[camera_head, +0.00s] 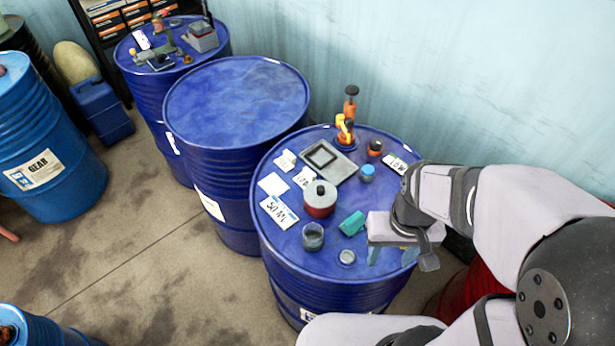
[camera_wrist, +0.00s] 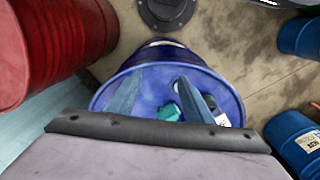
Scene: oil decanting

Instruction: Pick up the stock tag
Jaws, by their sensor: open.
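My gripper (camera_head: 391,255) is open and empty above the right front edge of the nearest blue drum (camera_head: 287,262). Its two fingers also show in the wrist view (camera_wrist: 158,88). Several white tags lie on the drum top: a lettered tag (camera_head: 279,212) at the left front, a blank-looking one (camera_head: 273,185) behind it, a lettered one (camera_head: 305,178) beside the grey tray, and another (camera_head: 397,164) at the right back. I cannot tell which is the stock tag. The gripper is apart from all of them. In the wrist view a white tag (camera_wrist: 222,120) shows right of the fingers.
Between gripper and left tags stand a red-grey tin (camera_head: 320,199), a glass jar (camera_head: 313,237), a teal block (camera_head: 352,223) and a small clear dish (camera_head: 346,257). Behind are a grey tray (camera_head: 330,161), a blue-capped jar (camera_head: 367,173) and an orange-black tool (camera_head: 345,130). The neighbouring drum top (camera_head: 237,92) is bare.

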